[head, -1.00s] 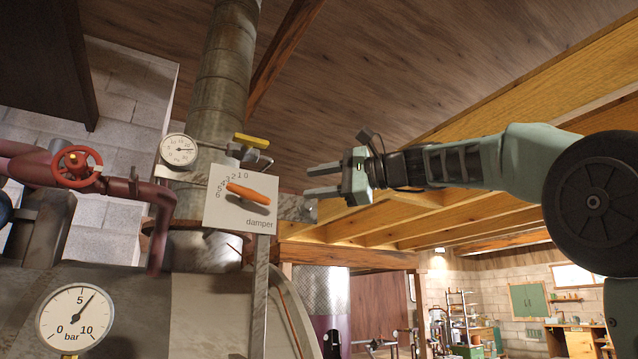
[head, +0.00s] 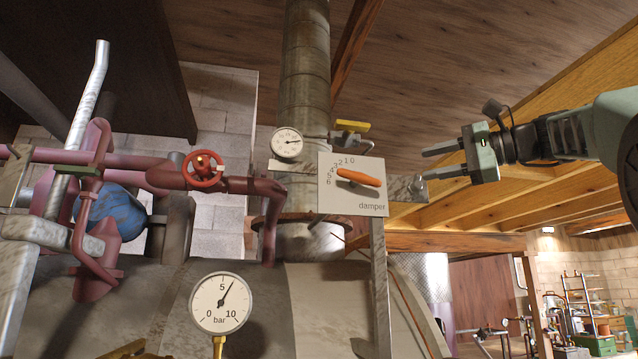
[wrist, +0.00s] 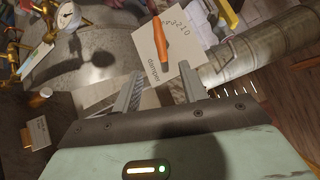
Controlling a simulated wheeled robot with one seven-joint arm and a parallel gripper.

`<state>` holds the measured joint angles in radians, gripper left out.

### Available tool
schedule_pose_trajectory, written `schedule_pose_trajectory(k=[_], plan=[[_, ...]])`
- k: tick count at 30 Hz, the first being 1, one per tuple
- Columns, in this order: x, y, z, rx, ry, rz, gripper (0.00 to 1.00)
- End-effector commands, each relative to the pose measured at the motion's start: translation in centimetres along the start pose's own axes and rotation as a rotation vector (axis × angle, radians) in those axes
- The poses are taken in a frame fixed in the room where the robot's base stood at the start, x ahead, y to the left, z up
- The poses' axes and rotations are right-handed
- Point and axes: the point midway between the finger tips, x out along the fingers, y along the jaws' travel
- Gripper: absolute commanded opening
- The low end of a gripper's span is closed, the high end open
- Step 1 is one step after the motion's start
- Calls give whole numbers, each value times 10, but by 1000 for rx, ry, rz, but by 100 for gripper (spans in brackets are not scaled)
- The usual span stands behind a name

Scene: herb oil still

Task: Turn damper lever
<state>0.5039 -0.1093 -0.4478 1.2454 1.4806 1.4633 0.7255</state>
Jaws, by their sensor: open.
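The damper lever (head: 358,178) is an orange handle on a white plate (head: 352,201) marked "damper" with numbers 0 to 6. Its left end lies near the 3 and 4 marks and its other end slopes slightly down to the right. My gripper (head: 424,163) is to the right of the plate, open and empty, with its fingers pointing left toward it. In the wrist view the lever (wrist: 160,43) appears beyond and between the open fingers (wrist: 160,88), apart from them.
A yellow-handled valve (head: 352,126) and a small dial (head: 287,142) sit just above the plate, beside the flue pipe (head: 306,80). A red handwheel (head: 203,169) and a bar gauge (head: 221,303) are to the left. Free air lies between gripper and plate.

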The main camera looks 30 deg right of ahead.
Motion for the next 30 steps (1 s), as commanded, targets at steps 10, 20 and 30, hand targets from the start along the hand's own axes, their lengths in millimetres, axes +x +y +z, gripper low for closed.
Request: schedule_pose_trajectory(k=[10, 20, 30], plan=[[31, -3, 0, 1, 0, -3, 43], [101, -4, 0, 1, 1, -2, 43], [157, -3, -1, 0, 3, -3, 43]])
